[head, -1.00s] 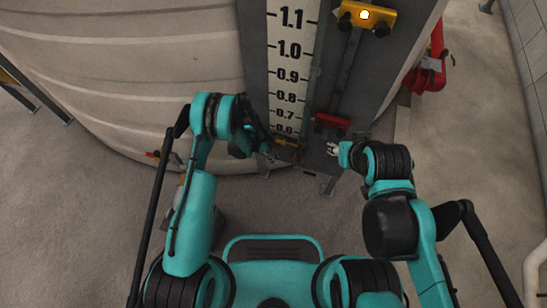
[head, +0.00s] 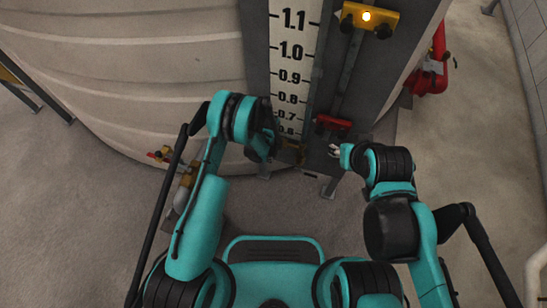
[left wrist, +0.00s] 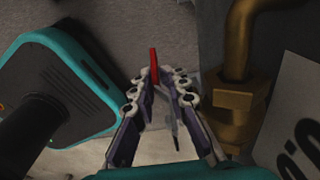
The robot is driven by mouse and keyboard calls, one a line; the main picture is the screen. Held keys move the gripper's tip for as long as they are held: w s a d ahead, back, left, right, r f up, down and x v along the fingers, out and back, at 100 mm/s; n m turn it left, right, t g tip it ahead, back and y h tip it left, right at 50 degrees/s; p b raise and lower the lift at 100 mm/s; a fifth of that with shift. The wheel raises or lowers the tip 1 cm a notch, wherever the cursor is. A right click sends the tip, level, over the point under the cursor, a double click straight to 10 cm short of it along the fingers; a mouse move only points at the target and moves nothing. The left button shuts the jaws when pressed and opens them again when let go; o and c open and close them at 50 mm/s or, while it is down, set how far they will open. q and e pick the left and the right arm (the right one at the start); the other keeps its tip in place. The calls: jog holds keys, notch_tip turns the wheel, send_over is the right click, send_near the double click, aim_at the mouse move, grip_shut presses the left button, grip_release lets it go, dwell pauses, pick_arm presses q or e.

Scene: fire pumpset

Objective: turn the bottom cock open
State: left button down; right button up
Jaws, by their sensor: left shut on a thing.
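The bottom cock's brass body (left wrist: 232,105) is at the right of the left wrist view, with a bent brass pipe above it. Its red lever (left wrist: 154,64) stands between the fingers of my left gripper (left wrist: 160,80), which is shut on it. In the head view the brass cock (head: 291,152) shows at the foot of the gauge board, partly behind my left wrist. The left fingers and the lever are hidden there. My right gripper (head: 335,151) is just right of the board's foot, small and partly hidden; whether it is open is unclear.
The gauge board (head: 290,60) carries a red pointer block (head: 333,124) and a yellow top fitting (head: 369,18). A pale tank (head: 130,70) fills the left. A brass valve (head: 187,178) with a red handle is beside my left arm. Red pipework (head: 432,75) stands at right.

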pick_arm(q)
jog(key=shift+s+a+r+t+y, duration=0.15)
jog(key=shift+a+y, duration=0.1)
jog(key=shift+y, duration=0.45)
jog(key=shift+s+a+t+y, duration=0.15)
jog(key=shift+a+y, duration=0.1)
jog(key=shift+y, duration=0.45)
jog(key=shift+w, duration=0.15)
jog(key=c, duration=1.7)
grip_release()
jog(key=shift+a, duration=0.1)
jog(key=shift+r, duration=0.1)
jog(key=v, duration=1.2)
